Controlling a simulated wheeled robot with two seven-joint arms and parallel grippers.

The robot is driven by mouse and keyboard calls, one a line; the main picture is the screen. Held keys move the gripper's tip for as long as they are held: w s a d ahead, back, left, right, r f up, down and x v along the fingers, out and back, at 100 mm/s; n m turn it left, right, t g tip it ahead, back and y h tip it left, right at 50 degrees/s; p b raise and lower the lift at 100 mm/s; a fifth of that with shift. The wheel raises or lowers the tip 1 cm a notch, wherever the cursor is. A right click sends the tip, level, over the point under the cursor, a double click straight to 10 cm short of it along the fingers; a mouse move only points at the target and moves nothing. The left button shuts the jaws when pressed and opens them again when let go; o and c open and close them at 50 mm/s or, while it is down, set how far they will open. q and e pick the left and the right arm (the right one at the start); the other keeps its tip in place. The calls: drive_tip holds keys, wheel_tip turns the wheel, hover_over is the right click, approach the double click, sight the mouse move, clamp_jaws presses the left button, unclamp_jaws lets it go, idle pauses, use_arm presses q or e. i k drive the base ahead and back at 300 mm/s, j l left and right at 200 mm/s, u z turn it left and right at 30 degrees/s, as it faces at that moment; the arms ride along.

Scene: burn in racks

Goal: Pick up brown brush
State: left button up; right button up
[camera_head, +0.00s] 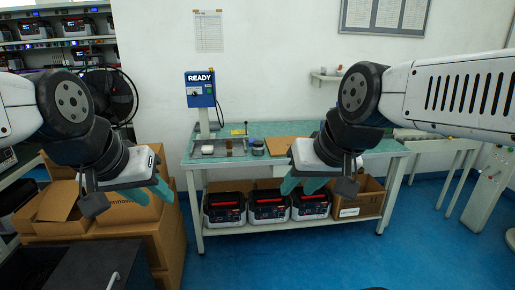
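A small brown object (229,147), which looks like the brown brush, sits on the far workbench (285,129), below the blue screen unit; it is too small to make out its bristles or handle. My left gripper (150,196) hangs at the left, in front of the cardboard boxes, with its teal fingers apart and nothing seen between them. My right gripper (301,188) hangs right of centre, in front of the bench's front edge, also with its teal fingers apart and empty. Both are well nearer to me than the brown object, and neither touches it.
A blue screen unit reading READY (199,88) stands on the bench. A round container (257,149) and a brown board (283,146) lie beside the brown object. Black-and-red devices (268,207) and an open carton (362,203) fill the lower shelf. Blue floor ahead is clear.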

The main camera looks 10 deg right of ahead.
sight(230, 146)
drive_tip(key=i, duration=2.6)
